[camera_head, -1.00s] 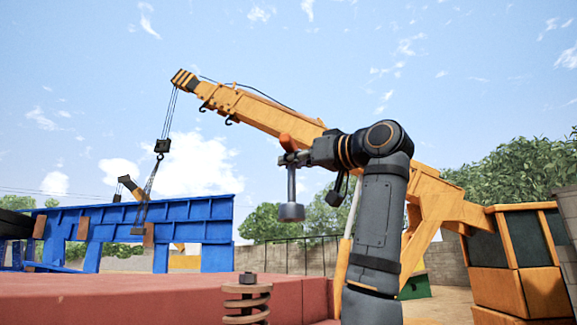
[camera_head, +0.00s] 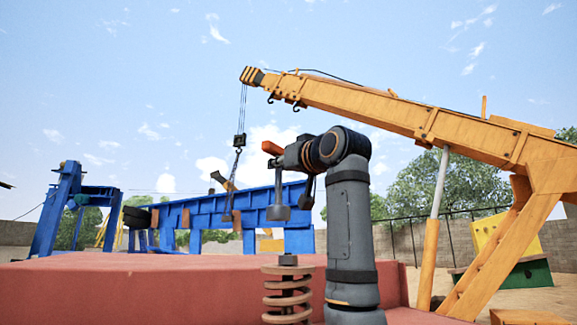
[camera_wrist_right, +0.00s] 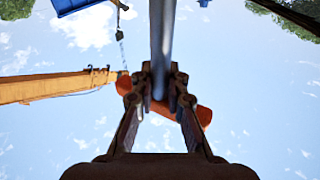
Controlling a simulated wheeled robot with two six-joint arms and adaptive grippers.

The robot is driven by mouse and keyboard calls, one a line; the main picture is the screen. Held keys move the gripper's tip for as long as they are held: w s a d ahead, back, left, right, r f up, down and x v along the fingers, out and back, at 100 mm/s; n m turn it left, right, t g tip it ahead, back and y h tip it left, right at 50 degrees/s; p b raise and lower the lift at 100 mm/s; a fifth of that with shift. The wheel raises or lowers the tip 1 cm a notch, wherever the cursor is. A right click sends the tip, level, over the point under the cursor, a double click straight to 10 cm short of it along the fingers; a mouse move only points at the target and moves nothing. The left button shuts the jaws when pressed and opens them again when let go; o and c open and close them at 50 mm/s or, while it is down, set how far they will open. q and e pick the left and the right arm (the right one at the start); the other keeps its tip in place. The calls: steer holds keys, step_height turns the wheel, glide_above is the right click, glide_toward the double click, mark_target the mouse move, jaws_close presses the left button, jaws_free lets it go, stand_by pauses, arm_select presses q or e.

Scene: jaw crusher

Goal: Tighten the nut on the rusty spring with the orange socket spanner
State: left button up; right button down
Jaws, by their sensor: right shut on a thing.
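The orange socket spanner has an orange handle (camera_head: 272,148), a grey shaft and a grey socket (camera_head: 278,213) pointing down. My right gripper (camera_head: 291,158) is shut on it near the handle and holds it upright. The wrist view shows the fingers (camera_wrist_right: 160,90) closed around the spanner's top, with the shaft (camera_wrist_right: 162,35) running away. The rusty spring (camera_head: 287,290) stands at the bottom of the head view, its lower end cut off. The nut (camera_head: 288,260) sits on its top. The socket hangs above the nut, slightly left, with a clear gap. My left gripper is not in view.
A wide red surface (camera_head: 130,290) lies behind and left of the spring. Blue steel frames (camera_head: 250,208) stand beyond it, and a yellow crane boom (camera_head: 400,108) reaches across the right. Open air surrounds the spanner.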

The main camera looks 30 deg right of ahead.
steer(key=shift+d+f, duration=0.3)
steer(key=shift+f, duration=0.05)
steer(key=f+b, duration=0.2)
steer(key=d+f+b, duration=0.1)
steer(key=f+b, duration=0.1)
steer(key=shift+s+d, duration=0.1)
steer(key=shift+s+d+f, duration=0.1)
steer(key=shift+d+f, duration=0.05)
steer(key=shift+d, duration=0.3)
steer(key=shift+a+f+b, duration=0.15)
steer(key=shift+f+b, duration=1.2)
steer(key=shift+f, duration=0.1)
arm_select(q)
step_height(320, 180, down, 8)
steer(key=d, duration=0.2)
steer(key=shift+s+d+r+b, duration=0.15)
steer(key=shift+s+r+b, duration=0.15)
steer(key=shift+b, duration=0.1)
arm_select(e)
steer(key=shift+f, duration=0.45)
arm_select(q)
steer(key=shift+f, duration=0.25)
arm_select(e)
steer(key=shift+f, duration=0.3)
